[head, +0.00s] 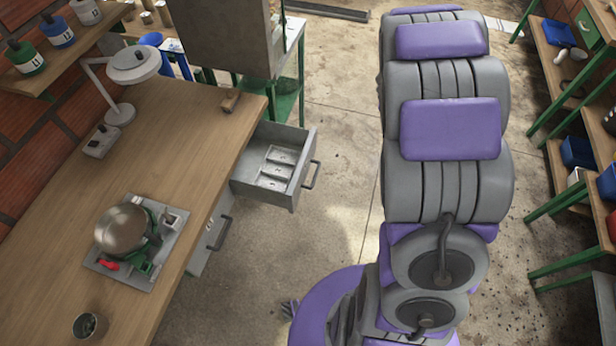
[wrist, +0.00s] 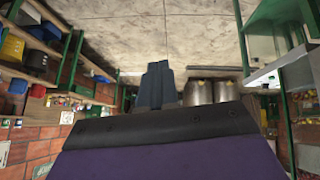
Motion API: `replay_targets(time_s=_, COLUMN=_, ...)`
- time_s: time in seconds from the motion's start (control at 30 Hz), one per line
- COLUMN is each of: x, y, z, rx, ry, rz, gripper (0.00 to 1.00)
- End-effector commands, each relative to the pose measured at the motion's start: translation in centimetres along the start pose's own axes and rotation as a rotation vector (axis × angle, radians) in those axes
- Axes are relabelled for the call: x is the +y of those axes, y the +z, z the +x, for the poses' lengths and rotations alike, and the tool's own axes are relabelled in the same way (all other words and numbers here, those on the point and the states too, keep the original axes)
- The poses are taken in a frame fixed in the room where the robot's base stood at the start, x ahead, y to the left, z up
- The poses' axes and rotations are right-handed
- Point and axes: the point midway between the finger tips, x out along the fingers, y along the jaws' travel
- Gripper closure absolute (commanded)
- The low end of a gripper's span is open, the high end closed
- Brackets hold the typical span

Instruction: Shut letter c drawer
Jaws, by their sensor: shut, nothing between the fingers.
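A grey metal drawer (head: 272,170) under the wooden workbench stands pulled out in the head view. Its front with a bar handle (head: 311,174) faces right, and a pale tray with several flat compartments lies inside. Another drawer front with a handle (head: 218,234) sits nearer, close against the bench; its label is too small to read. I cannot make out a letter c on either. My gripper (head: 290,308) is low beside the bench, below and apart from the open drawer, partly hidden by my purple wrist. Its dark fingers (wrist: 158,82) are together and empty in the wrist view.
The workbench (head: 185,130) holds a lamp (head: 130,65), a metal pot on a plate (head: 122,228) and a cup (head: 90,326). Green-framed shelves (head: 560,100) stand at the right. Concrete floor (head: 335,120) is clear between the open drawer and my arm.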

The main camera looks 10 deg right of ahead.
Motion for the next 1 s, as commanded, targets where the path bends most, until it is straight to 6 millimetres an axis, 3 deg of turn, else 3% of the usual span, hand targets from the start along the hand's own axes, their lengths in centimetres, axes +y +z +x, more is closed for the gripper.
replay_targets(time_s=0.03, x=-0.4, y=0.4, z=2.3, rx=-0.004, ry=-0.038, rz=0.011, gripper=1.00)
replay_targets(time_s=0.2, x=-3.1, y=2.1, z=8.1, rx=-0.023, ry=-0.212, rz=0.055, gripper=1.00)
replay_targets(time_s=0.43, x=-8.4, y=8.0, z=13.5, rx=-0.149, ry=-0.484, rz=0.146, gripper=1.00)
replay_targets(time_s=0.7, x=-14.0, y=17.1, z=15.2, rx=-0.402, ry=-0.792, rz=0.291, gripper=1.00)
replay_targets(time_s=0.83, x=-15.2, y=19.7, z=14.9, rx=-0.496, ry=-0.882, rz=0.340, gripper=1.00)
replay_targets(time_s=1.0, x=-16.1, y=21.0, z=14.5, rx=-0.544, ry=-0.927, rz=0.364, gripper=1.00)
